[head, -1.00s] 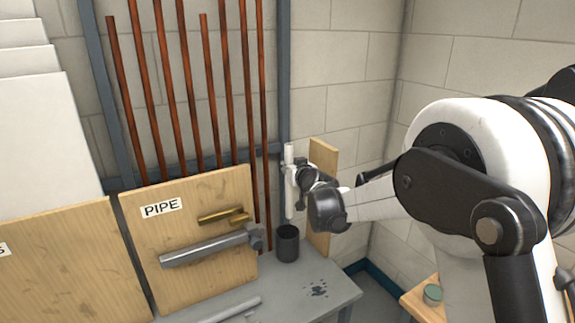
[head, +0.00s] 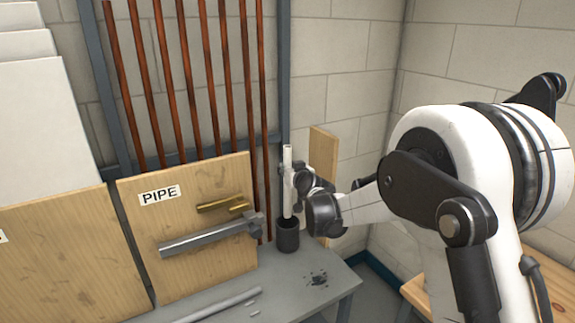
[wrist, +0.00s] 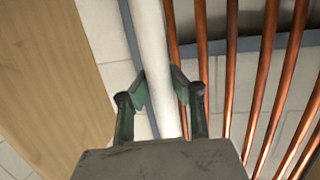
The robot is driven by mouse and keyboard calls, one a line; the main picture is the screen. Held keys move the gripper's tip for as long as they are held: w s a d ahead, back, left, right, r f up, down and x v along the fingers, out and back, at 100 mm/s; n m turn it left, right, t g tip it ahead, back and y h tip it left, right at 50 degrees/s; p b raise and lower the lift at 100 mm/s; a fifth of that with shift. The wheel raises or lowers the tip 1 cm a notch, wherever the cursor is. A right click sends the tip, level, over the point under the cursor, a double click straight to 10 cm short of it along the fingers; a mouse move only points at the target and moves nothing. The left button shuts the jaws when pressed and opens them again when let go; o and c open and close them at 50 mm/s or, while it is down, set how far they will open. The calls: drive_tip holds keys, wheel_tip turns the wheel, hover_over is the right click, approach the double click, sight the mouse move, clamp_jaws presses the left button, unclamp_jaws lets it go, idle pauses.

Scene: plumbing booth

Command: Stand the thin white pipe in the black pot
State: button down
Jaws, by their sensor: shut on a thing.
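The thin white pipe (head: 287,170) is upright in the head view. My gripper (head: 297,185) is shut on it partway along its length. In the wrist view the pipe (wrist: 153,60) runs between the two green-padded fingers of my gripper (wrist: 159,92). The black pot (head: 287,237) stands on the grey bench, directly below the pipe. The pipe's lower end meets the pot's mouth in the picture and seems to be just inside it. Whether it touches the bottom is hidden by the pot wall.
A wooden PIPE board (head: 185,265) with a grey pipe (head: 205,238) and a brass piece (head: 222,203) is left of the pot. Tall copper pipes (head: 225,90) lean behind. A wooden plank (head: 323,160) stands behind my gripper.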

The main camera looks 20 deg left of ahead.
sight(289, 192)
drive_tip(key=shift+f+b, duration=3.3)
drive_tip(key=shift+f, duration=1.25)
drive_tip(key=c, duration=1.6)
unclamp_jaws()
drive_tip(key=shift+o, duration=0.2)
drive_tip(key=v, duration=1.2)
drive_tip(key=shift+a, duration=0.1)
drive_tip(key=shift+r, duration=0.1)
